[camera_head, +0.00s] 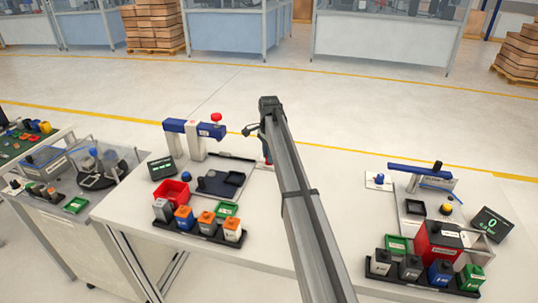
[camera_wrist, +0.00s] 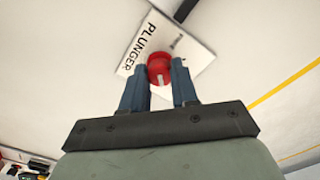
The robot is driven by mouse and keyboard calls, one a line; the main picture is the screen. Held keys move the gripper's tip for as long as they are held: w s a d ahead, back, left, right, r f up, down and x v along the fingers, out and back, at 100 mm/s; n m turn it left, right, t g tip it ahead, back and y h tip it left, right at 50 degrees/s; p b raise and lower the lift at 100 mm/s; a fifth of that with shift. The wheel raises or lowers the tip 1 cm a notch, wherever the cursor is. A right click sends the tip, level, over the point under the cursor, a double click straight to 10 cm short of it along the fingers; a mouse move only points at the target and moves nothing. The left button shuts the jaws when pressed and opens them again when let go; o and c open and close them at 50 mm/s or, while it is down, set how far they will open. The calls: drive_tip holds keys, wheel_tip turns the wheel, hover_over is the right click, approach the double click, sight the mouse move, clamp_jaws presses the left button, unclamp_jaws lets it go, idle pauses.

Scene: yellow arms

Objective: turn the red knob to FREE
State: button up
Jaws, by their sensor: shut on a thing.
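The red knob (camera_wrist: 159,66) is round with a pale mark on its near side. In the wrist view it sits between the two blue fingers of my gripper (camera_wrist: 159,64), which are shut on it. Behind it is a white plate (camera_wrist: 145,42) lettered PLUNGER, with smaller print to the right that I cannot read clearly. No FREE marking is legible. In the head view my arm hides most of the knob and gripper; only a bit of blue finger and red shows beside the arm.
Left of my arm, a blue-and-white stand (camera_head: 195,130) carries a red ball-like top (camera_head: 216,117). A red bin (camera_head: 171,192) and a black rack of several containers stand nearer. Another station with a blue bar (camera_head: 420,171) stands to the right. White tabletop between is mostly clear.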

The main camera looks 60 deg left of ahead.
clamp_jaws()
drive_tip(key=shift+n, duration=0.3)
drive_tip(key=n, duration=0.3)
drive_tip(key=shift+n, duration=0.3)
drive_tip(key=n, duration=0.4)
drive_tip(key=shift+n, duration=0.3)
drive_tip(key=n, duration=0.4)
drive_tip(key=shift+w+d+n, duration=0.1)
drive_tip(key=shift+n, duration=2.4)
